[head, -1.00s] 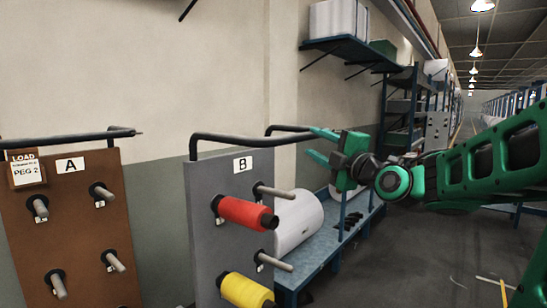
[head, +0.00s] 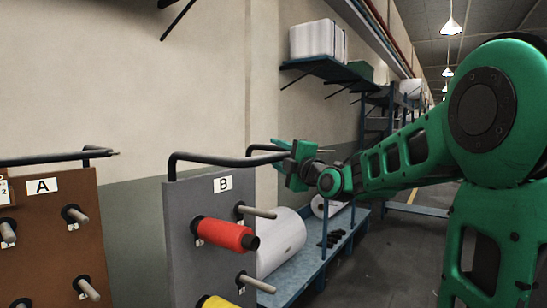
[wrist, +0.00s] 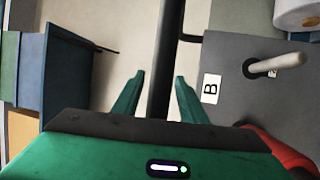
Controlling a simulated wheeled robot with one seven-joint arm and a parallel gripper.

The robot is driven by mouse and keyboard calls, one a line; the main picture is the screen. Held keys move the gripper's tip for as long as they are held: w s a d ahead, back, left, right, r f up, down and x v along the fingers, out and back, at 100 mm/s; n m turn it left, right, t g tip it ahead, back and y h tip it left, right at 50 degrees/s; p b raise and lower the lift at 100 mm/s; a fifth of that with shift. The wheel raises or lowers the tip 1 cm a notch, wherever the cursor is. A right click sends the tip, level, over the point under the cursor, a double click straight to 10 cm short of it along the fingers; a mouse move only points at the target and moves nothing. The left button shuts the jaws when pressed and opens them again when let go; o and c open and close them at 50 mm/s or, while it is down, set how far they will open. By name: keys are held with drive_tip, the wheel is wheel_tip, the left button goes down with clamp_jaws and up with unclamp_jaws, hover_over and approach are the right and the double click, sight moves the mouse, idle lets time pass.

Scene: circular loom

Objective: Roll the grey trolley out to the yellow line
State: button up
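The grey trolley (head: 190,225) stands left of centre in the head view, with a white B label, a red spool (head: 220,233) and part of a yellow spool (head: 218,301) on its pegs. Its black handle (head: 215,160) runs along the top. My gripper (head: 284,150) is at the handle's far right end. In the wrist view the handle (wrist: 165,65) runs between the two open fingers of my gripper (wrist: 157,88), with a gap on each side.
A brown trolley (head: 60,235) labelled A stands to the left. A blue rack (head: 340,235) with white rolls stands behind and right of the grey trolley, by the wall. Dark floor (head: 385,270) lies open at right, partly hidden by my arm.

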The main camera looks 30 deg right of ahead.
clamp_jaws()
